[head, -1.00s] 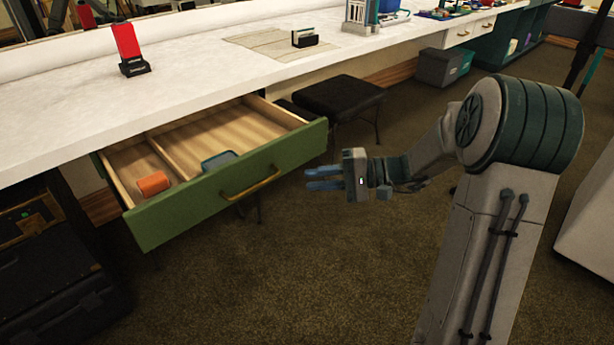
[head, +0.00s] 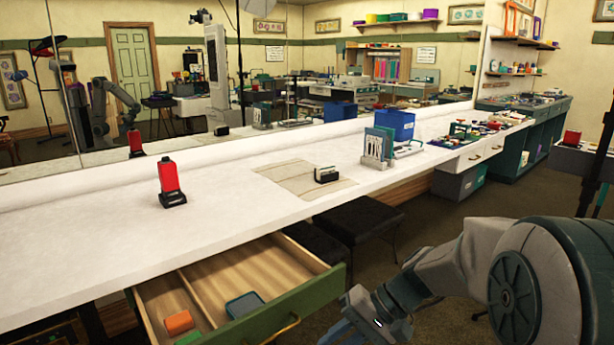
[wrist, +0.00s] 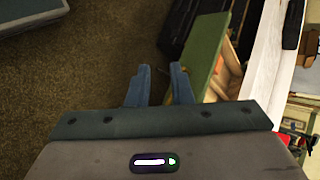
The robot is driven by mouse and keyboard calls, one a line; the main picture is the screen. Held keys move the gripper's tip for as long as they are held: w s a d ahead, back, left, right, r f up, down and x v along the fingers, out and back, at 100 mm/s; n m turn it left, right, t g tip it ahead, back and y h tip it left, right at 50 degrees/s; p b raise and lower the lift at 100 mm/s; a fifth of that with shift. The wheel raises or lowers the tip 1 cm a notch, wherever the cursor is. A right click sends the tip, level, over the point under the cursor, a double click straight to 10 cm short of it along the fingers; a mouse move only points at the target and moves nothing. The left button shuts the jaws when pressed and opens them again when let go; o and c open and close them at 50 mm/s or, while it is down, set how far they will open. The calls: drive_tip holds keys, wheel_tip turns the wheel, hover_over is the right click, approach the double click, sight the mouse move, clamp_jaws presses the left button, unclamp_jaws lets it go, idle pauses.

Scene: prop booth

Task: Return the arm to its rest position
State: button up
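My gripper (wrist: 160,78) shows two blue fingers apart with nothing between them in the wrist view. In the head view my gripper (head: 338,334) is at the bottom edge, just right of the open drawer's brass handle (head: 283,330), partly cut off. My arm is bent, its large joint at the lower right. The green-fronted drawer (head: 318,292) is pulled out under the white counter. It holds an orange object (head: 179,322), a blue-grey container (head: 244,305) and a green object (head: 188,339).
The white counter (head: 240,205) carries a red device on a black stand (head: 170,184), a mat (head: 290,183) with a small card holder (head: 326,174), and a blue bin (head: 395,124). A black stool (head: 358,219) stands beneath. Carpet beside the drawer looks clear.

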drive_tip(key=s+d+r+t+h+p, duration=0.1)
drive_tip(key=s+d+r+h+p, duration=0.2)
drive_tip(key=r+p, duration=0.3)
drive_tip(key=s+d+r+t+h+p, duration=0.1)
drive_tip(key=s+d+r+h+p, duration=0.2)
drive_tip(key=r+p, duration=0.3)
drive_tip(key=s+d+r+n+t+h+p, duration=0.1)
drive_tip(key=s+d+r+t+h+p, duration=0.1)
drive_tip(key=r+p, duration=0.4)
wheel_tip(320, 180, up, 4)
drive_tip(key=shift+s+d+f+h+p, duration=0.1)
drive_tip(key=shift+s+d+h+p, duration=0.3)
drive_tip(key=shift+s+d+h, duration=0.55)
drive_tip(key=shift+s+a, duration=0.15)
drive_tip(key=shift+a, duration=0.15)
